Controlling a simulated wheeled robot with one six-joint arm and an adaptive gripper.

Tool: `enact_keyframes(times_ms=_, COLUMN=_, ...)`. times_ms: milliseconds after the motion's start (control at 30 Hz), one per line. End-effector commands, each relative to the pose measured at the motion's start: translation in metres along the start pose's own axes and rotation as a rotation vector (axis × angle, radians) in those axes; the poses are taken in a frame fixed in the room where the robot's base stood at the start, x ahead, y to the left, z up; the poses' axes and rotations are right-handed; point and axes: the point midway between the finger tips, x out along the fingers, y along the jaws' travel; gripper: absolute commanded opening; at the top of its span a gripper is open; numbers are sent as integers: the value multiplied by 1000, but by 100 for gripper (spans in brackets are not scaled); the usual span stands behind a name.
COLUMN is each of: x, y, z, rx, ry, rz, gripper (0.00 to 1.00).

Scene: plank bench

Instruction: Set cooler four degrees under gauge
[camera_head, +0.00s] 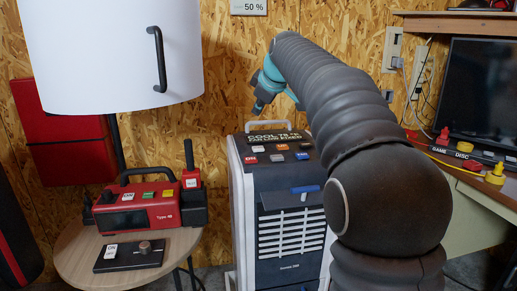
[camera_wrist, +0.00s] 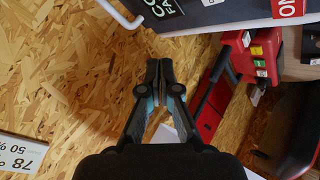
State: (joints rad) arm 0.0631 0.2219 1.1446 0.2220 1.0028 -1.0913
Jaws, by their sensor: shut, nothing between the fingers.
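The cooler (camera_head: 290,212) is a grey-and-white unit with a slatted front, standing at the centre of the head view. Its dark top panel has several coloured buttons (camera_head: 277,147) and a display (camera_head: 277,136) that appears to read COOL 78 F with a fan line under it. In the wrist view only an edge of the cooler (camera_wrist: 220,18) shows, at the top. The wall gauge (camera_head: 248,7) is cut off in the head view, showing 50 %; upside down in the wrist view the gauge (camera_wrist: 18,152) shows 78 and 50 %. My gripper (camera_head: 257,108) is shut and empty above the cooler's back handle; its fingertips (camera_wrist: 159,64) meet.
Left of the cooler, a round table (camera_head: 80,262) holds a red radio-like device (camera_head: 140,208) and a dark box with a knob (camera_head: 128,256). A desk with a monitor (camera_head: 482,95) stands right.

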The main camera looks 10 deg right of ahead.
Motion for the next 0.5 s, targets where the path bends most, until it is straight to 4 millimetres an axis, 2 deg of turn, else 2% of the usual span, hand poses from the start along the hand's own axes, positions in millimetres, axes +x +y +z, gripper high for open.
enact_keyframes(times_ms=500, x=46, y=-34, z=34, rx=0, ry=0, rz=-1, gripper=0)
